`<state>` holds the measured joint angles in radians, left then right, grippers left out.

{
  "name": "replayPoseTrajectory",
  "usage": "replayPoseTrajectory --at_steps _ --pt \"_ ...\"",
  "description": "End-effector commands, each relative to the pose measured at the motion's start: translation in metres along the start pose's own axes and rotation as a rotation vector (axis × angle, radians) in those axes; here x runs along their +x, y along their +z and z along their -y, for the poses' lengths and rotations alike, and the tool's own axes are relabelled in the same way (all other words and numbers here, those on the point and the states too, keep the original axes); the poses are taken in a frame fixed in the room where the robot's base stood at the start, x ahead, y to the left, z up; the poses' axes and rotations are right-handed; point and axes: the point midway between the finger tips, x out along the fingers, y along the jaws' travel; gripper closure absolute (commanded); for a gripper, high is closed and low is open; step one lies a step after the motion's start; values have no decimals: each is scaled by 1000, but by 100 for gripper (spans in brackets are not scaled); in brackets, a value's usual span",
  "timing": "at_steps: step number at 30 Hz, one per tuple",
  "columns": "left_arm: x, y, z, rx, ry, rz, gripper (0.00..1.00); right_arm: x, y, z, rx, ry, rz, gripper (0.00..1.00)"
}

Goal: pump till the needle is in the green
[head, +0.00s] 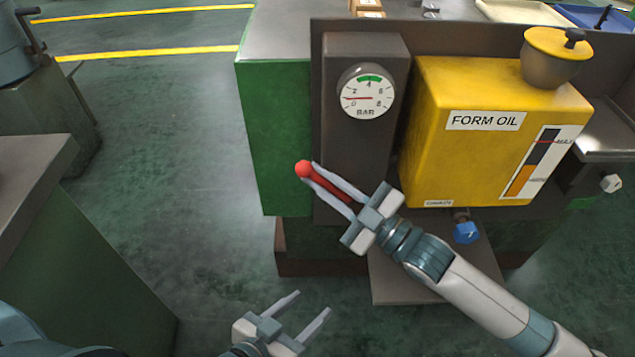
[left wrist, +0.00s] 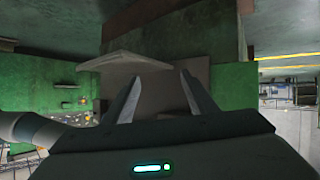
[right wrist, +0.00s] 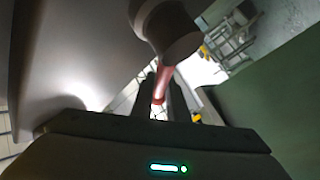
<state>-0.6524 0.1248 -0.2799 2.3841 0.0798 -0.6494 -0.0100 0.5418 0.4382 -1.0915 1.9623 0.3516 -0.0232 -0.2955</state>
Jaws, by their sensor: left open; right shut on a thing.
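The pressure gauge (head: 367,93) is on a dark grey post (head: 357,150). Its red needle points left, a little below the 2, and the green band lies at the top around the 4. A red pump handle with a round ball end (head: 304,168) lies in front of the post. My right gripper (head: 312,174) is shut on the handle, which also shows between its fingers in the right wrist view (right wrist: 163,82). My left gripper (head: 313,301) is open and empty, low in front of the machine, and its spread fingers show in the left wrist view (left wrist: 159,98).
A yellow form oil tank (head: 480,160) stands right of the post, with a blue valve knob (head: 467,232) beneath it. A grey-topped green cabinet (head: 90,260) is at the left. Open floor (head: 165,180) lies between that cabinet and the machine.

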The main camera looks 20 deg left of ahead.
Motion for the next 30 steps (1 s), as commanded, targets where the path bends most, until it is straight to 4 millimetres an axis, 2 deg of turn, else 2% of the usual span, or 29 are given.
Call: replayPoseTrajectory --at_steps 5,12,20,30 --pt "0 0 0 1 0 1 48 0 0 0 -1 -1 1 100" --pt "1 1 2 -19 5 5 100 0 0 0 -1 -2 1 100" --pt "6 4 11 -165 49 19 100 0 0 0 -1 -2 2 100" --pt "11 -6 31 -523 173 23 100 0 0 0 -1 -2 2 100"
